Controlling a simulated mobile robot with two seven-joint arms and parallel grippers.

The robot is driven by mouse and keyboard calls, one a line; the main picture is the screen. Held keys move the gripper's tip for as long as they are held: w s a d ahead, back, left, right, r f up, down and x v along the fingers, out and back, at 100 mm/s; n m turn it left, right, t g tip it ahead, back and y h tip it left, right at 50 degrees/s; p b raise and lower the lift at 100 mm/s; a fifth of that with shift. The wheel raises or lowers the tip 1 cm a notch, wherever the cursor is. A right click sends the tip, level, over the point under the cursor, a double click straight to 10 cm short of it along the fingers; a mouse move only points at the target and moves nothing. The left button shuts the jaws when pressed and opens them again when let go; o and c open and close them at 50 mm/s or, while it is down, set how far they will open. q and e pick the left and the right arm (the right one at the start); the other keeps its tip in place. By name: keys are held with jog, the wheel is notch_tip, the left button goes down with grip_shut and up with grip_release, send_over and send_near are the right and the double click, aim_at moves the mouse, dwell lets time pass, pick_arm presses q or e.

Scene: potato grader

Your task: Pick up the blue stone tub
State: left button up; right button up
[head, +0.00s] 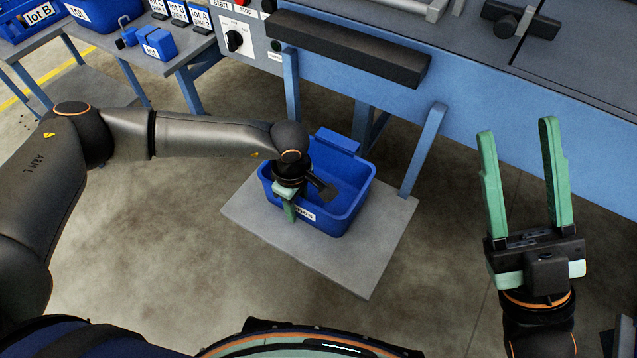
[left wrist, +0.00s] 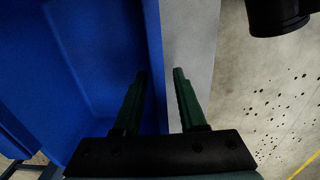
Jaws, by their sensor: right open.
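The blue stone tub (head: 328,225) stands on a low grey platform (head: 372,272) in the head view, its front label partly hidden by my left gripper. My left gripper (head: 290,208) points down at the tub's front left wall. In the left wrist view, my left gripper (left wrist: 160,74) is open, one finger inside the tub and the other outside. The tub's wall (left wrist: 153,45) lies between the fingers, with a gap visible on the outer side. My right gripper (head: 517,128) is open and empty, apart from the tub at the right.
The blue grader frame (head: 470,130) stands behind the platform, with a leg (head: 424,150) close to the tub's right. A black padded bar (head: 350,62) juts out above. A side table (head: 175,62) with blue tubs is at the upper left. The floor in front is clear.

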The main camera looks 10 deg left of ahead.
pick_arm(q)
grip_shut()
jog(key=shift+w, duration=0.1)
dwell(1.1)
